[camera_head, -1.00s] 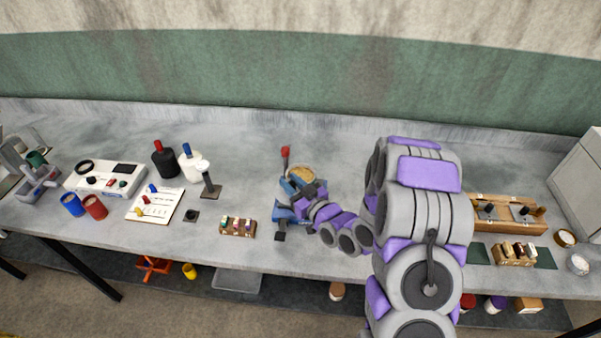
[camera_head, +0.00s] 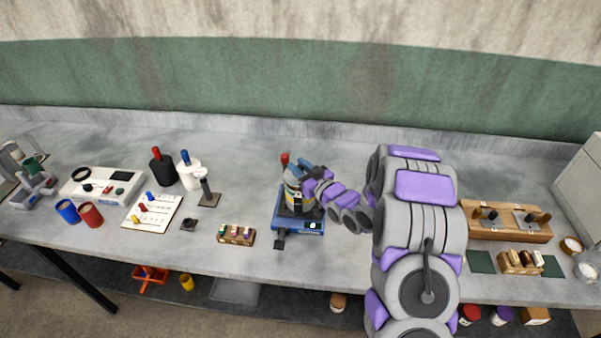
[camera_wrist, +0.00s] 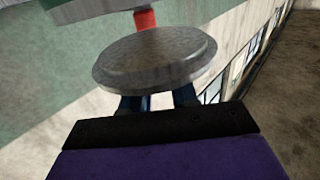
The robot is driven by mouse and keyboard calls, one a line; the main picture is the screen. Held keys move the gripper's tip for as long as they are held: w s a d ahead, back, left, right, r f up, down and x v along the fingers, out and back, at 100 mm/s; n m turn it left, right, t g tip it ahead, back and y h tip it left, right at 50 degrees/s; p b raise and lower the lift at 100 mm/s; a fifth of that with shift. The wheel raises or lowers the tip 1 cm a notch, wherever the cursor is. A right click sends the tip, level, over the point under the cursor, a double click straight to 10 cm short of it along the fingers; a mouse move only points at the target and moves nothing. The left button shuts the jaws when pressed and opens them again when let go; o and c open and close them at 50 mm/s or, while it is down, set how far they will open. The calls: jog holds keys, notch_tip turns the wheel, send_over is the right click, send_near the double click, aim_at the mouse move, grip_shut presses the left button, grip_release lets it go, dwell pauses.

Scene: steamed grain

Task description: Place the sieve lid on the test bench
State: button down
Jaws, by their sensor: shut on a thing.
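In the wrist view a round grey metal lid (camera_wrist: 155,58) sits at the tips of my gripper (camera_wrist: 158,99). The blue fingers are shut on it; their tips are partly hidden under its rim. In the head view my gripper (camera_head: 305,174) is at the upper part of a grey sieve stack (camera_head: 296,197), which stands on a blue shaker base (camera_head: 300,224). The lid cannot be told apart there, nor whether it touches the stack. The grey test bench (camera_head: 345,155) runs across the view.
A red-topped post (camera_head: 285,159) stands just behind the stack. A small block rack (camera_head: 236,236) is left of the base. Black and white bottles (camera_head: 162,168) and a white device (camera_head: 100,185) stand farther left. A wooden rack (camera_head: 507,223) is at right. The bench behind the shaker is clear.

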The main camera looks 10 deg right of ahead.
jog(key=shift+w+d, duration=0.15)
jog(key=shift+w, duration=0.2)
jog(key=f, duration=0.3)
jog(key=shift+w+d+f+b, duration=0.15)
jog(key=shift+w+f+b, duration=0.1)
jog(key=shift+w+b, duration=0.1)
jog(key=shift+r, duration=0.1)
jog(key=c, duration=0.9)
grip_release()
jog(key=shift+o, duration=0.2)
jog(key=shift+f, duration=0.2)
